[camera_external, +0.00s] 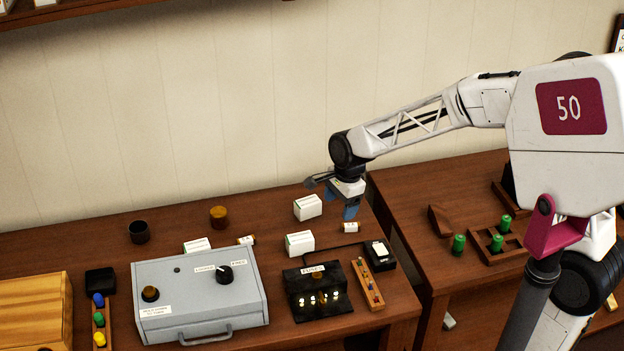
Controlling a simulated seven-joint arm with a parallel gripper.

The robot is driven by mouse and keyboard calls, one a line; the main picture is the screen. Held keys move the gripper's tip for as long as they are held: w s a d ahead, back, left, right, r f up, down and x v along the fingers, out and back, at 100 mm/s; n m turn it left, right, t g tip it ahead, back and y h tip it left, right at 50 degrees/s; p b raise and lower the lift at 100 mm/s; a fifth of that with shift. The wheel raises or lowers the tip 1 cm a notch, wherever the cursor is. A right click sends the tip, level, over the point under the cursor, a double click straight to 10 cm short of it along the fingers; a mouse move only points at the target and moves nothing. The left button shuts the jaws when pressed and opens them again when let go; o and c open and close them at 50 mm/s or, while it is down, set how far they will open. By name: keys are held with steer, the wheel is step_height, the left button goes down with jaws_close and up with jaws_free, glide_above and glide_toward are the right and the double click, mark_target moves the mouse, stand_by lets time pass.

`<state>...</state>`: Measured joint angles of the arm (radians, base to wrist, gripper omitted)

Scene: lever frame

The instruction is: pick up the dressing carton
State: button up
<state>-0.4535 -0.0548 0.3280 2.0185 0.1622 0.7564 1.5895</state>
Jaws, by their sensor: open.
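Three white cartons with green marks stand on the left table: one at the back (307,207), one nearer the front (299,243), and one partly hidden behind the grey box (196,245). Their print is too small to read, so I cannot tell which is the dressing carton. My gripper (341,206) is open with its blue fingers pointing down. In the picture it is just right of the back carton, apart from it. I see nothing between the fingers.
A grey box with knobs (200,300), a black panel with lit bulbs (318,292) and a wooden peg strip (370,285) fill the front. A small white-labelled item (350,227) lies below my gripper. Two cups (139,232) (218,216) stand behind. A gap separates the right table (410,200).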

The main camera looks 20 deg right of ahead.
mark_target(300, 237)
steer(key=a+f+m, duration=0.1)
steer(key=a+f, duration=0.1)
steer(key=a, duration=0.1)
steer(key=w+a+f+m, duration=0.1)
steer(key=a+f, duration=0.1)
steer(key=a, duration=0.1)
steer(key=w+a+f+m, duration=0.1)
steer(key=a+f, duration=0.1)
steer(key=a, duration=0.1)
steer(key=shift+a+f, duration=0.15)
steer(key=shift+f, duration=0.1)
steer(key=shift+f, duration=0.1)
steer(key=shift+a+f, duration=0.15)
steer(key=shift+f, duration=1.05)
steer(key=shift+f, duration=0.1)
steer(key=shift+w+a+f, duration=0.1)
steer(key=shift+a+f, duration=0.05)
steer(key=shift+f, duration=0.65)
steer(key=shift+w+a+f, duration=0.15)
steer(key=shift+a+f, duration=0.05)
steer(key=shift+f, duration=0.65)
steer(key=shift+w+a+f, duration=0.1)
steer(key=shift+a+f, duration=0.05)
steer(key=shift+f, duration=0.65)
steer(key=c, duration=1)
